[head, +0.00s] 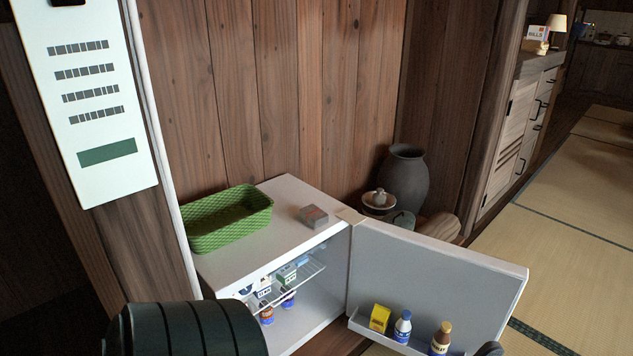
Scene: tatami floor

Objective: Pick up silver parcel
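A small grey, silver-looking box (313,217), which fits the silver parcel, lies on the white top of a small fridge (290,190), near its right edge. It stands apart from the green basket (228,218) to its left. Nothing covers the parcel. Neither of my grippers is in view, and nothing touches the parcel.
The fridge door (435,275) stands open to the right, with a yellow box (380,317) and bottles in its shelf. Small packages sit inside the fridge. A dark ribbed object (190,330) fills the bottom left. A dark vase (405,178) stands behind the door.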

